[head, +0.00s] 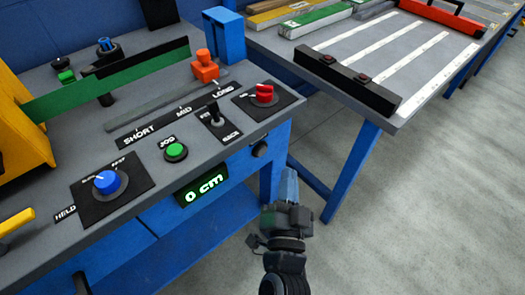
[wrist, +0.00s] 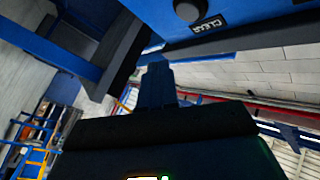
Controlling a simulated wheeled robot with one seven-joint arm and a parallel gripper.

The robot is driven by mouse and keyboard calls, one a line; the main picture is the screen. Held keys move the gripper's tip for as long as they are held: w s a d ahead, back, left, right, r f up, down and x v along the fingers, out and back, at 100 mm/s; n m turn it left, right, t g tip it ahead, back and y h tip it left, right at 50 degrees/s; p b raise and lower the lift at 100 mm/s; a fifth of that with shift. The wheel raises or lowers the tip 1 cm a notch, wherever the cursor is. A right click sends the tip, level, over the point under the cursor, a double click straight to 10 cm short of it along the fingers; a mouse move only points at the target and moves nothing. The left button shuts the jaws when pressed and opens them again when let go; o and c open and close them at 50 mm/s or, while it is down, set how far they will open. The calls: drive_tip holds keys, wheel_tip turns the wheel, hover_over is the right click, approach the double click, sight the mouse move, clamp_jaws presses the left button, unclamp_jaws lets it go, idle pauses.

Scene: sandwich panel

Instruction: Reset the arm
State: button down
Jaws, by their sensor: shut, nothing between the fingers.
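My gripper (head: 289,175) is in the lower middle of the head view, in front of the panel bench's right end and pointing up and away from me. Its blue fingers are together and hold nothing. In the wrist view the shut fingers (wrist: 157,85) show dark against the bench's underside. The grey panel bench (head: 215,155) carries a blue knob (head: 107,182), a green JOG button (head: 176,151), a small black lever (head: 215,115) and a red knob (head: 264,93). My gripper appears apart from all of them.
A display (head: 202,186) on the bench front reads 0 cm. An orange slider piece (head: 204,67) stands near LONG. A second table (head: 408,42) with white strips and a black bar (head: 346,83) is at the upper right. The floor (head: 430,200) at right is clear.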

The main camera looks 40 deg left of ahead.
idle(0.7)
drive_tip(key=s+d+t+h+p, duration=0.1)
drive_tip(key=s+d+h, duration=0.3)
drive_tip(key=d, duration=1)
drive_tip(key=s+d+h+p, duration=0.2)
drive_tip(key=s+d, duration=0.5)
drive_tip(key=d, duration=0.6)
drive_tip(key=s+d+r+g+h+p, duration=0.1)
drive_tip(key=s+d+r+h, duration=0.5)
drive_tip(key=s+d+r, duration=0.8)
drive_tip(key=shift+s+m+h+p, duration=0.3)
drive_tip(key=shift+s+p, duration=0.35)
drive_tip(key=shift+s, duration=0.45)
drive_tip(key=shift+r, duration=0.1)
